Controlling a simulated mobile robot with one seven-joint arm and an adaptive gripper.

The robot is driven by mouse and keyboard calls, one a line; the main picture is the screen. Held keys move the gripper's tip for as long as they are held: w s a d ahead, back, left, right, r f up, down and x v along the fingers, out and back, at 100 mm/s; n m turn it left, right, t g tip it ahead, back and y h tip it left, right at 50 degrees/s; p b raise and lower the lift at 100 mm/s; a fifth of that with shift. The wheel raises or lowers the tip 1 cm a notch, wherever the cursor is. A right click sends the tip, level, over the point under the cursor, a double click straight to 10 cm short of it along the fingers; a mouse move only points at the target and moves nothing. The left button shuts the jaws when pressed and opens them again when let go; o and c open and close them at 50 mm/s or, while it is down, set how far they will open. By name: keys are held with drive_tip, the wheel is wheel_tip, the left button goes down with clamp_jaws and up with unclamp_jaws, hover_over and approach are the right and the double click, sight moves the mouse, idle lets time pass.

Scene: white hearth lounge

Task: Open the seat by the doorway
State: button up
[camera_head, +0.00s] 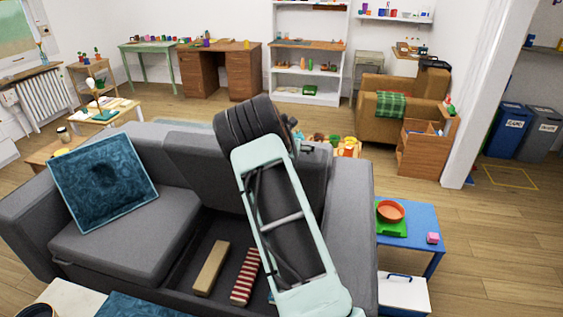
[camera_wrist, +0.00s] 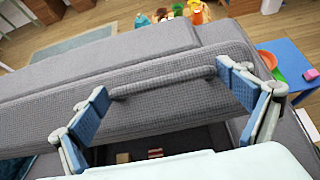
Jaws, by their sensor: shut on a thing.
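The grey sofa's right-hand seat (camera_head: 195,160) is tipped up steeply, close to the backrest. The storage space (camera_head: 196,246) below it is open. In the wrist view the raised seat (camera_wrist: 150,126) has a padded grey bar handle (camera_wrist: 165,79) along its edge. In the head view my arm hides the gripper and much of the seat. A beige block (camera_head: 211,268) and a red-and-white striped thing (camera_head: 245,278) lie in the storage space.
The left seat (camera_head: 125,240) is down, with a blue cushion (camera_head: 104,178) on it. A blue side table (camera_head: 418,229) with an orange bowl (camera_head: 391,211) stands right of the sofa. Toys (camera_head: 345,147) lie behind it. Open floor lies at right.

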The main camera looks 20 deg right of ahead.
drive_tip(key=shift+w+d+r, duration=0.8)
drive_tip(key=shift+w+d, duration=0.05)
drive_tip(key=shift+w, duration=0.2)
drive_tip(key=o, duration=1.3)
drive_tip(key=shift+a+f, duration=0.1)
drive_tip(key=shift+a, duration=0.05)
drive_tip(key=v, duration=1.2)
